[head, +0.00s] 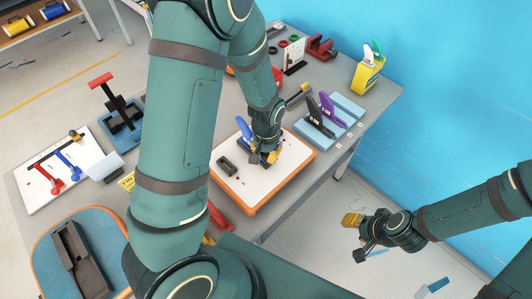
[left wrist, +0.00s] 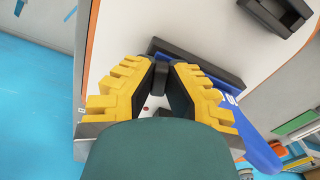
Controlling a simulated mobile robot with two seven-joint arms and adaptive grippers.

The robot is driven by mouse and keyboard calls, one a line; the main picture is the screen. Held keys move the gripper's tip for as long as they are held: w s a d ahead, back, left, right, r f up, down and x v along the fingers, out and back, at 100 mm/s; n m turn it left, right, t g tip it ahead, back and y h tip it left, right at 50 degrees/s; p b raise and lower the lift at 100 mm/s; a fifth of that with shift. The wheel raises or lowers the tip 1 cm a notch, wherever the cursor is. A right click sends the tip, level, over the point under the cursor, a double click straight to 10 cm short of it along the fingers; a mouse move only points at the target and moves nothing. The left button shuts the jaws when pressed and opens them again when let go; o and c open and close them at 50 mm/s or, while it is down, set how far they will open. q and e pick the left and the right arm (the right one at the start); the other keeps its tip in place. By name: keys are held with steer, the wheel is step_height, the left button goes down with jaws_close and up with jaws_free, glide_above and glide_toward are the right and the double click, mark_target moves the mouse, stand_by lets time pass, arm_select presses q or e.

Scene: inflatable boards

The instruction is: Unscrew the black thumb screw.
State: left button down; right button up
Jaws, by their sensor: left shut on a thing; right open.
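My left gripper (head: 266,157) is low over the white board with the orange rim (head: 237,186). In the left wrist view its yellow fingers (left wrist: 160,82) are closed around a small black piece, which looks like the black thumb screw (left wrist: 158,74). The fingers hide much of the screw, and its thread cannot be seen. A blue lever (left wrist: 262,152) stands beside the gripper; it also shows in the head view (head: 243,128). A black block (head: 227,166) lies on the same board. My right gripper (head: 362,237) is open and empty, off the table above the floor.
A board with red and blue levers (head: 40,195) lies at the left. A light blue board (head: 350,112) with black and purple levers lies to the right of my left gripper. A yellow holder (head: 367,77) and red vise (head: 321,47) stand at the back.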

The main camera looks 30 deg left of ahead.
arm_select(q)
steer(key=n, duration=0.3)
steer(key=shift+n, duration=0.3)
steer(key=n+p, duration=0.1)
steer(key=n, duration=0.2)
steer(key=shift+d+n, duration=0.1)
steer(key=shift+n, duration=0.2)
steer(key=shift+n+p, duration=0.6)
steer(key=shift+n, duration=1.1)
